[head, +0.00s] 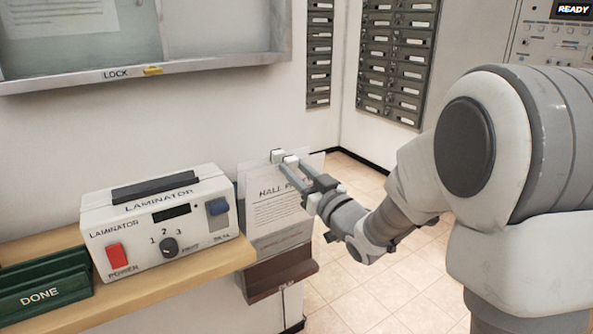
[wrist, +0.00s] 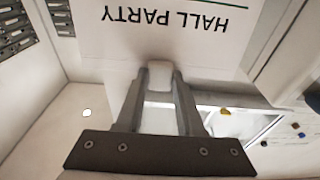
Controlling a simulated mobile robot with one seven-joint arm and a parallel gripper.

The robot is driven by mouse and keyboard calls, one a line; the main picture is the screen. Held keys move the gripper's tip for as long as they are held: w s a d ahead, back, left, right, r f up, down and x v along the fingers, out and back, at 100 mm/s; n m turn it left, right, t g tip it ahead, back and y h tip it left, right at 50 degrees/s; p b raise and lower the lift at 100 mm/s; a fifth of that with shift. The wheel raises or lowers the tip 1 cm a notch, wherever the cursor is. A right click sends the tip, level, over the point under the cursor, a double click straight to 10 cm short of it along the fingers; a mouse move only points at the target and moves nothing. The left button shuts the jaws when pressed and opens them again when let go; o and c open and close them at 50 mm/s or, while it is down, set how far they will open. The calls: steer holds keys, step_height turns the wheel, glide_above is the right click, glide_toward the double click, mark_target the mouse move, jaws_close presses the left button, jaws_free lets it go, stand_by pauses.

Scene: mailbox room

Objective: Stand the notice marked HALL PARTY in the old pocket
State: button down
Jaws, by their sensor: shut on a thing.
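The notice marked HALL PARTY (head: 272,212) is a white sheet held upright at the wall, just right of the laminator. My gripper (head: 284,157) is shut on its top edge. In the wrist view the notice (wrist: 180,40) shows its heading upside down, and my gripper (wrist: 158,80) pinches its edge. A dark brown pocket (head: 278,278) is on the wall directly below the notice. A greyer sheet-like area shows between the notice and the brown front. I cannot tell whether the notice's lower edge is inside the pocket or in front of it.
A white laminator (head: 160,225) stands on a wooden shelf (head: 190,283) to the left. A green holder marked DONE (head: 45,297) is at the shelf's left. A glazed notice case (head: 150,40) hangs above. Tiled floor (head: 370,285) is open to the right.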

stand_by(0.3)
steer(key=shift+c, duration=2.3)
jaws_free()
steer(key=shift+s+d, duration=0.1)
steer(key=shift+s, duration=0.05)
